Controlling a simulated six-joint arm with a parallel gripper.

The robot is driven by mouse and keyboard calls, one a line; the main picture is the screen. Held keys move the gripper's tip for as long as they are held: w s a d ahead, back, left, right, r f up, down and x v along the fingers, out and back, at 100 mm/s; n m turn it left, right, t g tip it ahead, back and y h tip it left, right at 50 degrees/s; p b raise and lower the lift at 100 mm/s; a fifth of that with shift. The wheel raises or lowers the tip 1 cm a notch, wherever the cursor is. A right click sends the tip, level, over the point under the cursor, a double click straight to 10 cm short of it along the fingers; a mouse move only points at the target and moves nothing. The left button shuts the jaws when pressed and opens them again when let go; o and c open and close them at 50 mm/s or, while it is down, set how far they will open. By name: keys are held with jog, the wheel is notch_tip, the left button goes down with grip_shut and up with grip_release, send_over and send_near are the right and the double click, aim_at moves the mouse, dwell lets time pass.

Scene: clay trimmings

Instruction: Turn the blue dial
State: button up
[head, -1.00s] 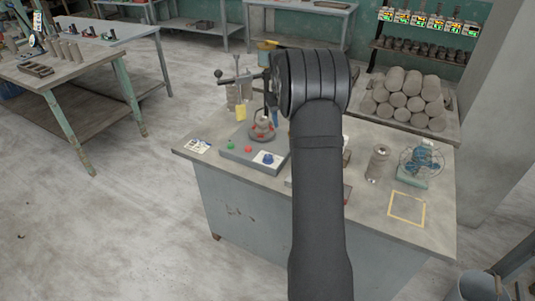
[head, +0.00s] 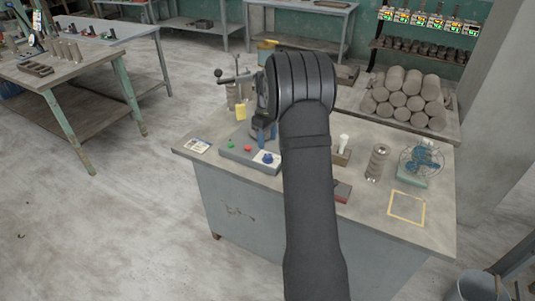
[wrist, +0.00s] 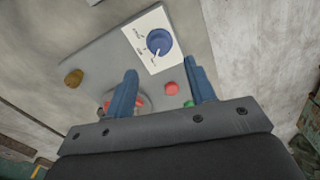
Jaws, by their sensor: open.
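The blue dial (head: 267,158) sits on a white marked plate at the front right corner of a grey control box (head: 237,152). A white pointer mark and small lettering show there, too small to read. My gripper (head: 264,132) has blue fingers and hangs above the box, just behind the dial in the head view. In the wrist view my gripper (wrist: 161,72) is open and empty, its fingers apart and not around the dial.
A red button (wrist: 172,88) and a green button (wrist: 188,103) are on the box near my fingers. A brown knob (wrist: 74,78) is at the box's left in the wrist view. A metal spring-like cylinder (head: 377,162) and a caged fan (head: 421,161) stand on the bench's right.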

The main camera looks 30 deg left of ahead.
aim_at(267, 155)
notch_tip(267, 155, down, 8)
jog(key=shift+r, duration=0.25)
jog(key=c, duration=1)
jog(key=shift+o, duration=0.2)
jog(key=shift+m, duration=0.4)
jog(key=m, duration=0.3)
jog(key=shift+m, duration=0.3)
jog(key=m, duration=0.4)
jog(key=shift+m, duration=0.3)
jog(key=shift+w, duration=0.1)
